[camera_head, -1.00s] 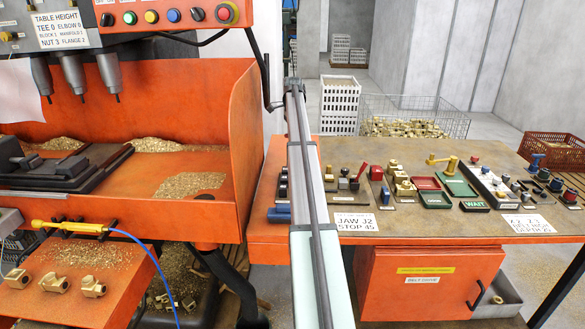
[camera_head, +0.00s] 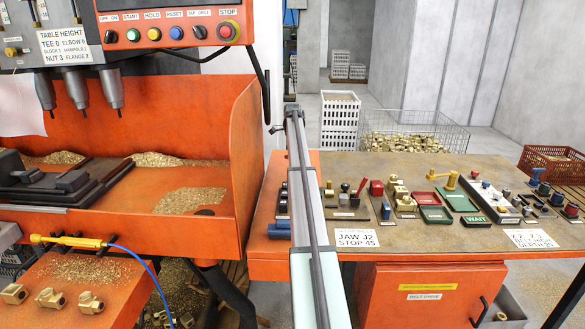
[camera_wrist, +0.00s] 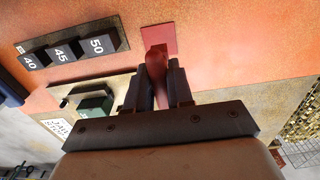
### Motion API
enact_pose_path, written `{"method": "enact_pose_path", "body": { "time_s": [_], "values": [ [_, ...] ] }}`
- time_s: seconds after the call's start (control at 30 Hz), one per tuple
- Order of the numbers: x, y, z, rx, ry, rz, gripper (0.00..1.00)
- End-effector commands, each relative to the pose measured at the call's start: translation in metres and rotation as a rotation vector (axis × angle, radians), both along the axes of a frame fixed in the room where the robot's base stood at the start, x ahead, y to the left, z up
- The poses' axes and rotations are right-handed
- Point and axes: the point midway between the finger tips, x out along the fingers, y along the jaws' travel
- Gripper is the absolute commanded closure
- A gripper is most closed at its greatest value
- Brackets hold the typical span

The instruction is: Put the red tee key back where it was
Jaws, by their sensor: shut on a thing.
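In the wrist view my gripper (camera_wrist: 158,76) is shut on a rounded red piece (camera_wrist: 156,60), which I take to be the red tee key. Only part of it shows between the dark fingers. A flat red square (camera_wrist: 158,39) on the orange surface is just beyond its far end. I cannot tell whether the red piece touches that square. In the head view my arm crosses the middle of the picture, and neither the gripper nor the held piece can be made out.
In the wrist view a black holder marked 40, 45, 50 (camera_wrist: 75,48) and a green block (camera_wrist: 94,105) lie to the left. In the head view fittings and trays crowd the bench (camera_head: 400,236) right of my arm. The orange drilling machine (camera_head: 225,150) stands left.

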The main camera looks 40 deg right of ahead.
Motion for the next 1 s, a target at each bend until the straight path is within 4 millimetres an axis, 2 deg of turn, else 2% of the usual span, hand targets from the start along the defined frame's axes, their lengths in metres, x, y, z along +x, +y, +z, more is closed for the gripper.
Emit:
{"method": "enact_pose_path", "body": {
  "time_s": [0.4,0.8,0.83,1.0],
  "values": [
    [0.000,0.000,-0.038,0.000,0.000,0.001,1.00],
    [0.000,0.000,-0.042,0.000,0.000,0.001,1.00],
    [0.000,0.000,-0.042,0.000,0.000,0.001,0.76],
    [0.000,0.000,-0.042,0.000,0.000,0.001,0.59]
  ]
}}
